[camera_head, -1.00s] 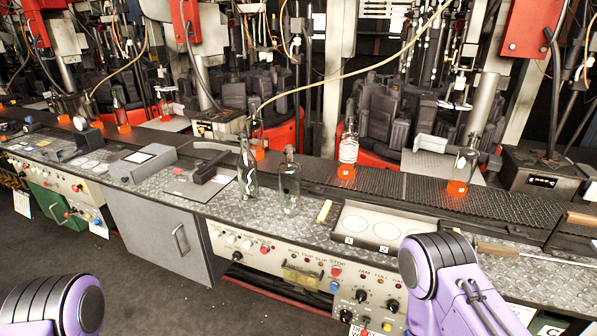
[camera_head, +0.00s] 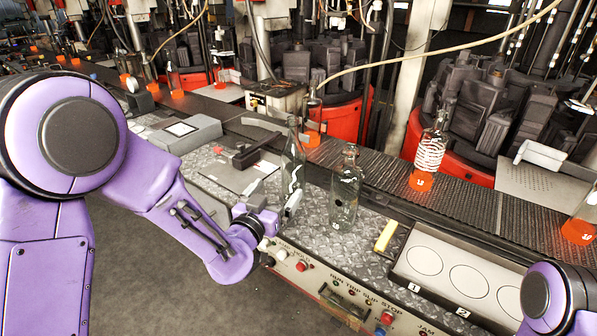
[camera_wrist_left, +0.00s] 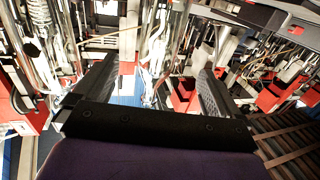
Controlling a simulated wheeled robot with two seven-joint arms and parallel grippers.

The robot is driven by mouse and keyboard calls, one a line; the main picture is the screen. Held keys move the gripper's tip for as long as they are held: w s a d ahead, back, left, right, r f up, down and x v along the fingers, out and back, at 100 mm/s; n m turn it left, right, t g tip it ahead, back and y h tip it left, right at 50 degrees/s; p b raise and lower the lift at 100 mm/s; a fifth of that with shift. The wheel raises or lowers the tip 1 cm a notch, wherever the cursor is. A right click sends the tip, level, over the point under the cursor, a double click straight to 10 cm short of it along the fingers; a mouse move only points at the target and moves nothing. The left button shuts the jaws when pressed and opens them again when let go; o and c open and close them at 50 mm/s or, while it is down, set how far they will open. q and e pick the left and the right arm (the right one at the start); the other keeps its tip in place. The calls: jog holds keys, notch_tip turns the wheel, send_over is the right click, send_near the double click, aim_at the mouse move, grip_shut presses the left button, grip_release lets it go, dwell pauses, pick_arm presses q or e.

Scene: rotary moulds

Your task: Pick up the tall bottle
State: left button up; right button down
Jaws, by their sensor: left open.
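The tall clear glass bottle (camera_head: 293,165) stands upright on the metal plate counter, left of a shorter clear bottle (camera_head: 345,190). My left gripper (camera_head: 277,196) is at the tall bottle's lower part in the head view, with its fingers apart, one left of the bottle and one by its front. In the left wrist view the two dark fingers of my left gripper (camera_wrist_left: 152,80) are wide apart. A clear, glassy shape, seemingly the bottle (camera_wrist_left: 150,92), shows between them; contact cannot be told. My right gripper is out of view; only part of that arm shows at lower right.
A yellow block (camera_head: 386,236) and a white tray with numbered ovals (camera_head: 405,272) lie right of the bottles. A grey box (camera_head: 183,133) and a flat plate with a dark handle (camera_head: 232,172) lie to the left.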

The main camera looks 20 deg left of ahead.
aim_at(289, 171)
pick_arm(q)
jog(key=w, duration=0.1)
jog(key=w+p, duration=0.1)
jog(key=w, duration=0.3)
jog(key=shift+w+d+r, duration=0.1)
jog(key=shift+d+r, duration=0.2)
jog(key=shift+d, duration=0.05)
jog(key=w+p, duration=0.2)
jog(key=w, duration=0.1)
jog(key=shift+w+d+r+p, duration=0.15)
jog(key=shift+r+p, duration=0.15)
jog(key=shift+r, duration=0.1)
jog(key=shift+w+d+f, duration=0.1)
jog(key=shift+w+f, duration=0.1)
jog(key=shift+w, duration=0.4)
jog(key=shift+w+d+f, duration=0.1)
jog(key=shift+w+f, duration=0.05)
jog(key=shift+w, duration=0.4)
jog(key=shift+w+a, duration=0.1)
jog(key=shift+c, duration=0.8)
jog(key=c, duration=1.2)
